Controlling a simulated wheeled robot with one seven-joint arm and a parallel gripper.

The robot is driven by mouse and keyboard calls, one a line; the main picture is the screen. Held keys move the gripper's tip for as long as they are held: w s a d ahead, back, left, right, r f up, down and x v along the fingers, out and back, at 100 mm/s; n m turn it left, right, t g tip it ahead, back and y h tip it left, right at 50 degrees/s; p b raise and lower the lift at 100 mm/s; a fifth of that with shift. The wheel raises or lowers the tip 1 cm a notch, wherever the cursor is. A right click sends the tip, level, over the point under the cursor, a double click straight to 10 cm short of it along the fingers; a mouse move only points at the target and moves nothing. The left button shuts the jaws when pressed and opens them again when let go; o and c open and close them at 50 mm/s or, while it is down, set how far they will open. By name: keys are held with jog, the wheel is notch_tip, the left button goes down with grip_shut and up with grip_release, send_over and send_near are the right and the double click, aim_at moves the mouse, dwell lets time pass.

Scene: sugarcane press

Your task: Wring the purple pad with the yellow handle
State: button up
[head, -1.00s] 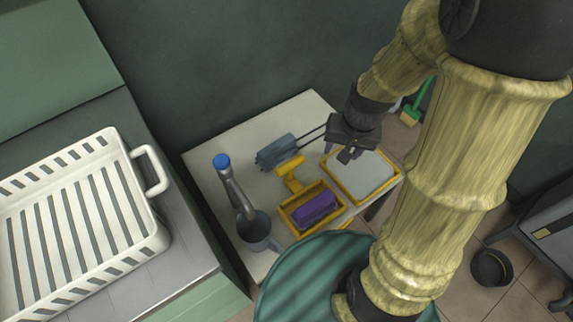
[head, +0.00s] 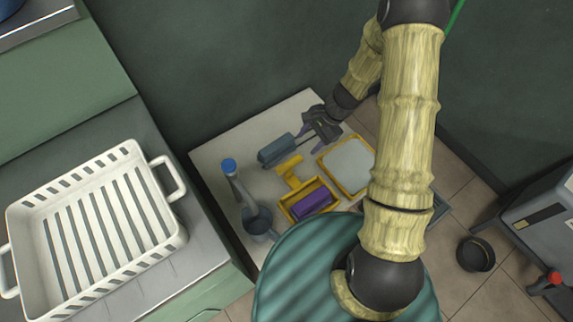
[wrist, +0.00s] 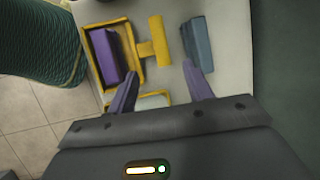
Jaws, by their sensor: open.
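The purple pad (head: 312,203) lies in a yellow tray (head: 335,207) on the small light table. The yellow handle (head: 289,170) is T-shaped and sits at the back-left side of that tray. In the wrist view the handle (wrist: 158,41) stands beyond my fingers, to the right of the purple pad (wrist: 104,55). My gripper (head: 307,139) is open and empty at the table's far right part, near a blue-grey block. In the wrist view its two purple fingers (wrist: 160,80) are spread apart, with the handle beyond the gap between them.
A blue-grey block (head: 277,151) lies close behind the handle. A yellow-framed pale pad (head: 348,167) lies right of the tray. A grey jug (head: 258,220) with a blue-topped tool (head: 236,182) stands at left. A white slatted basket (head: 165,240) sits on the left counter.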

aim_at(289, 165)
jog(key=b+x, duration=0.3)
jog(key=x, duration=1.4)
jog(key=shift+f, duration=0.2)
grip_shut()
